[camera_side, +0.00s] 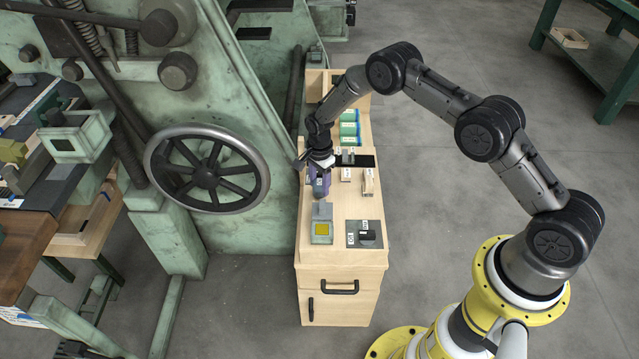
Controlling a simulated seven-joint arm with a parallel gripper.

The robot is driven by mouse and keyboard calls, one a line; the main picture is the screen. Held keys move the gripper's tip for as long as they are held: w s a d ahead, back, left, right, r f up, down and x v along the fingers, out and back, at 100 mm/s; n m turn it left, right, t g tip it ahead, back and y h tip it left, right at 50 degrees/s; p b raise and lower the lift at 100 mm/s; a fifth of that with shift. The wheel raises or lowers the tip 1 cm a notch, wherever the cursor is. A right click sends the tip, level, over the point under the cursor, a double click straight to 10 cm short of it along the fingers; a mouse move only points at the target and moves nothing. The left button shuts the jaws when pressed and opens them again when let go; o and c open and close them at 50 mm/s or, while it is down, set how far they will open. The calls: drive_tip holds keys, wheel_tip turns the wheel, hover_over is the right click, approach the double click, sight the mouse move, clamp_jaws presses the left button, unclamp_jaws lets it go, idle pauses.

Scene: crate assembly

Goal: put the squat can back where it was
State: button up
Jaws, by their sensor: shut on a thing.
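My gripper (318,166) is over the left side of a light wooden cabinet top (342,208), pointing down. It is shut on a small purple-blue object (321,187) just below its fingers. This may be the squat can, but it is too small to tell its shape. The fingers and wrist hide its upper part. I cannot tell whether its bottom touches the cabinet top.
In front of the gripper stand a grey-green block with a yellow face (321,229) and a dark grey plate (364,234) with a black piece. Cream pieces (368,182), a black strip (366,160) and green boxes (348,130) lie right and behind. A large handwheel (207,169) is left.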

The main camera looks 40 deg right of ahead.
drive_tip(key=shift+f, duration=0.15)
drive_tip(key=o, duration=1.2)
